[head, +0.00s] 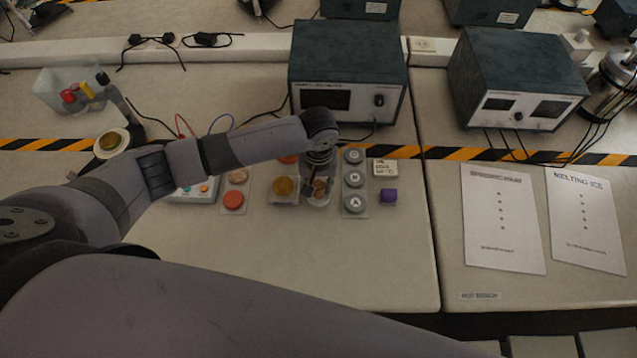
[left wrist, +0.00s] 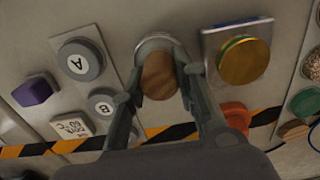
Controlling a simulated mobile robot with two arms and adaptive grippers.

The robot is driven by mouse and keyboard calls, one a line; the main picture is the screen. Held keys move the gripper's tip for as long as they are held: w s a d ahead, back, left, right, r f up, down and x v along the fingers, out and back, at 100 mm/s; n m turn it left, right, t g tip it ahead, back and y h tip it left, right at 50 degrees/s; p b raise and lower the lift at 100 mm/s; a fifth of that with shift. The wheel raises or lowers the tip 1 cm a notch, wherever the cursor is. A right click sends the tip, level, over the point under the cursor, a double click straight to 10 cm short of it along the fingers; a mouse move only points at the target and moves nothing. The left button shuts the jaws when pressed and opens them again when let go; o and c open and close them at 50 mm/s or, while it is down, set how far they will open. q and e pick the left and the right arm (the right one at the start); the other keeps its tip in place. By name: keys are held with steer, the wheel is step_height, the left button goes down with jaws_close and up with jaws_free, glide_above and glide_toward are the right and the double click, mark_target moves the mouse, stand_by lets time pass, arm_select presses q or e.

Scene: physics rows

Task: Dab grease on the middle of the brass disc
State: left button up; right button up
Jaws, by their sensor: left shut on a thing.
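The brass disc (head: 285,187) sits on a small pale square plate. In the left wrist view, the brass disc (left wrist: 243,61) looks bare and shiny, right of my gripper. My left gripper (head: 320,184) is just right of the disc's plate in the head view, pointing down. In the left wrist view, my left gripper (left wrist: 162,75) is shut on a round wooden-topped piece (left wrist: 159,76), probably a dauber handle. A round silvery pot or base (left wrist: 155,38) shows around it; I cannot tell whether the piece stands inside. No grease is visible. My right gripper is out of view.
A strip of grey lettered pucks (head: 354,178) and a purple cube (head: 388,196) stand right of my gripper. A red disc (head: 233,199) lies to the left. A large instrument box (head: 347,60) stands behind. The bench front is clear.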

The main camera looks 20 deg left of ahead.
mark_target(318, 184)
arm_select(q)
steer(key=shift+s+f, duration=0.1)
stand_by(0.8)
steer(key=shift+p, duration=0.3)
stand_by(0.4)
step_height(318, 184, up, 7)
steer(key=p, duration=0.8)
steer(key=shift+p, duration=0.4)
